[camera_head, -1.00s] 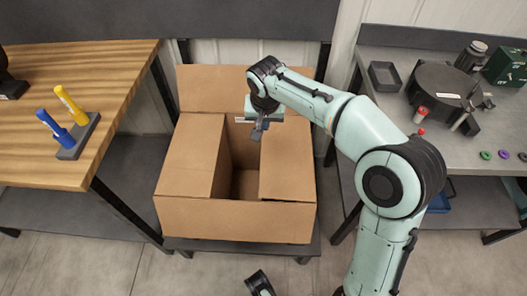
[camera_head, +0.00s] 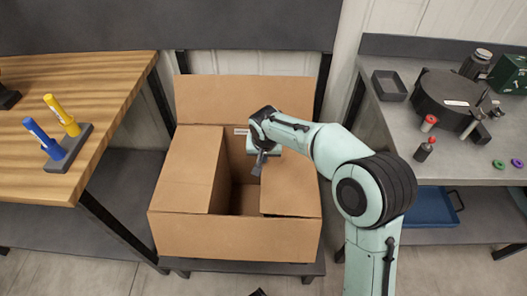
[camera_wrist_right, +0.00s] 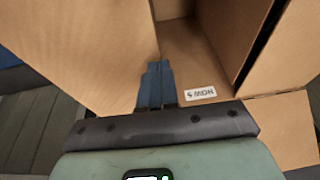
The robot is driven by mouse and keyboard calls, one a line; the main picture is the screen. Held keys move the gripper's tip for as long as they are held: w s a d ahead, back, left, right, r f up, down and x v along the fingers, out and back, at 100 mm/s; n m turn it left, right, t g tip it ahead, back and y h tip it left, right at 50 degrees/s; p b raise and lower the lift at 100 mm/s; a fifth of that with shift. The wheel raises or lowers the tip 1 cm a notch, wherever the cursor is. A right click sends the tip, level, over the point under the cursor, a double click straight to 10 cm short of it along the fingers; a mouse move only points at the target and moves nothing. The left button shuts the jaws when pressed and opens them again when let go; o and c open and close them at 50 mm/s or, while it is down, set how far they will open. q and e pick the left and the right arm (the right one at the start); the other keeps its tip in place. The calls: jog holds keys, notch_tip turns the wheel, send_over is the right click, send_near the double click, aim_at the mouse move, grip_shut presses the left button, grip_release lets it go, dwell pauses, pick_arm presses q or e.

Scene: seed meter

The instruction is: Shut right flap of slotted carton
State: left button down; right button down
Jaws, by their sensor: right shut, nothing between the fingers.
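The brown slotted carton (camera_head: 235,240) stands open in the middle of the head view. Its right flap (camera_head: 292,190) leans inward over the right part of the opening, with a dark gap along its front edge. The left flap (camera_head: 185,170) also reaches inward, and the back flap (camera_head: 240,97) stands up. A gap between the side flaps shows the inside. My right gripper (camera_head: 258,166) is shut and empty, by the inner edge of the right flap near the back. The wrist view shows its fingers (camera_wrist_right: 156,78) beside a cardboard panel; contact is unclear. A dark tip of my left gripper (camera_head: 258,292) shows at the bottom edge.
A wooden table (camera_head: 105,90) at left holds a stand with blue and yellow handles (camera_head: 68,150). A grey bench (camera_head: 455,165) at right carries a black round unit (camera_head: 440,95), a small tray (camera_head: 388,85) and bottles. A blue tray (camera_head: 430,207) sits below. Bare floor lies in front.

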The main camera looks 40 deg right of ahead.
dwell(0.3)
jog(key=shift+f, duration=0.15)
pick_arm(q)
jog(key=shift+s+d+r+p, duration=0.3)
jog(key=shift+s+r+p, duration=0.2)
jog(key=shift+s, duration=0.25)
pick_arm(e)
jog(key=shift+w+a+f+g+h, duration=0.1)
jog(key=shift+a+f+g+h, duration=0.05)
jog(key=shift+f, duration=0.45)
jog(key=shift+a+f+g+h, duration=0.1)
jog(key=shift+f+g+h, duration=0.05)
jog(key=shift+f, duration=0.45)
pick_arm(q)
jog(key=shift+r, duration=0.1)
